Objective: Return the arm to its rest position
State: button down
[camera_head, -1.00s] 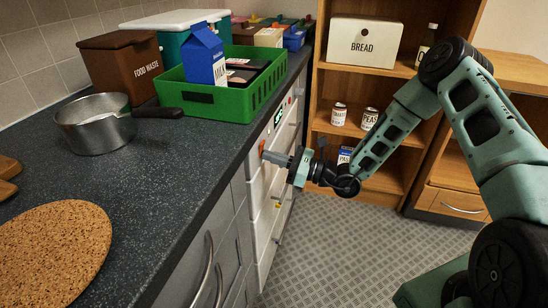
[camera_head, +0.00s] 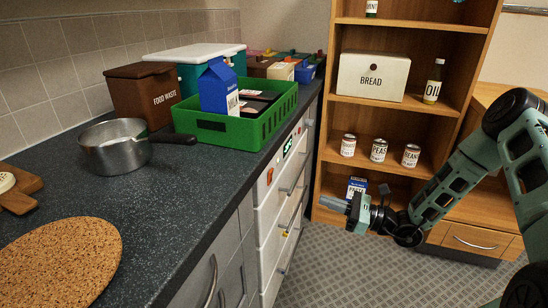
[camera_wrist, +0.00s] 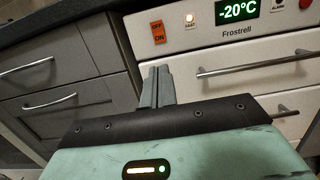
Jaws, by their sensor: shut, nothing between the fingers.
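My gripper (camera_head: 332,203) is shut and empty. In the head view it hangs in the open space right of the counter, in front of the lower part of the wooden shelf. My teal arm reaches in from the right edge. In the wrist view the closed fingers (camera_wrist: 157,84) point at the white Frostrell freezer (camera_wrist: 220,60), below its orange switch (camera_wrist: 157,32). The gripper is apart from the freezer front in the head view. The freezer's display reads -20°C.
The dark counter (camera_head: 150,225) runs along the left, with a pot (camera_head: 115,150), a cork mat (camera_head: 60,262) and a green crate (camera_head: 240,130) on it. The wooden shelf (camera_head: 333,90) stands behind my gripper, with a lower cabinet (camera_head: 480,240) at right. Grey floor (camera_head: 345,270) is clear.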

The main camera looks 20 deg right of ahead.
jog(key=s+a+r+n+g+h+p, duration=0.3)
jog(key=s+a+r+n+g+p, duration=0.2)
jog(key=s+a+r+n+g, duration=1)
jog(key=s+r+n+t+h+p, duration=0.3)
jog(key=s+r+n+h+p, duration=0.4)
jog(key=s+r+n+h, duration=0.4)
jog(key=s+n+h, duration=0.1)
jog(key=s+n, duration=0.1)
jog(key=n, duration=0.4)
jog(key=shift+s+a+r+n+t+h, duration=0.15)
jog(key=shift+s+a+n+t+h, duration=0.15)
jog(key=shift+n, duration=0.1)
